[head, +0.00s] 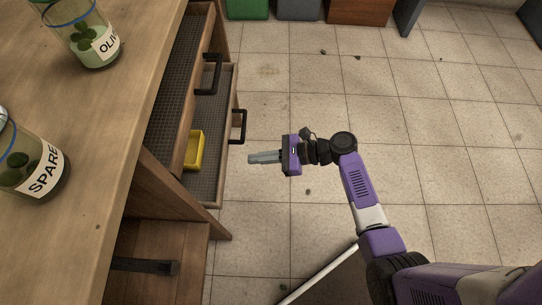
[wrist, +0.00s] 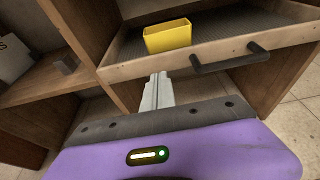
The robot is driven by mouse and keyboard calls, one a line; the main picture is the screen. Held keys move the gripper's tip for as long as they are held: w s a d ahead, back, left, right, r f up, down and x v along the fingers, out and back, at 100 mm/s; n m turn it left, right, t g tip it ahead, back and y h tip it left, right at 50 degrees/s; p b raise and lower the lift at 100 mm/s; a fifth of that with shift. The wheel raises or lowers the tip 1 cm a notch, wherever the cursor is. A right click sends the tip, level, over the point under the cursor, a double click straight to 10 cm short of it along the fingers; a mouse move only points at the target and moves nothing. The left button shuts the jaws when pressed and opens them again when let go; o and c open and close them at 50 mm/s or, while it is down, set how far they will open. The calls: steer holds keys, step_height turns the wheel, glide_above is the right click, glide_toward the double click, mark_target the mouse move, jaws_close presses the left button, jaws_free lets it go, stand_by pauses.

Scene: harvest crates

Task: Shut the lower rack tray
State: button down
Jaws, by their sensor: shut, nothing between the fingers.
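The lower rack tray (head: 225,170) is pulled out from the wooden rack, with a dark mesh floor and a black handle (head: 240,126) on its front. A yellow box (head: 194,150) sits in it. In the wrist view the tray (wrist: 130,70) crosses the upper part, with its handle (wrist: 230,60) at the right and the yellow box (wrist: 168,37) behind the front board. My gripper (head: 251,158) is shut and empty, pointing at the tray front with a small gap in the head view. Its fingers (wrist: 158,80) appear just below the front board in the wrist view.
The upper tray's front (head: 202,95) and handle (head: 211,72) also stand out, less far. A wooden worktop (head: 100,150) with labelled jars (head: 35,165) is at the left. Green (head: 247,8) and grey bins stand at the back. The tiled floor right of the rack is mostly clear.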

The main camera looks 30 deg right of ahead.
mark_target(225, 160)
steer(key=x, duration=0.1)
steer(key=b+x, duration=0.1)
steer(key=x, duration=0.3)
steer(key=shift+w+a+r, duration=0.2)
steer(key=shift+a+r, duration=0.05)
steer(key=shift+r, duration=0.05)
steer(key=shift+w+a, duration=0.3)
steer(key=shift+a, duration=0.15)
steer(key=shift+w+a+r, duration=0.1)
steer(key=shift+w+a, duration=0.6)
steer(key=shift+a, duration=0.35)
steer(key=shift+w+a, duration=0.75)
steer(key=shift+a, duration=0.25)
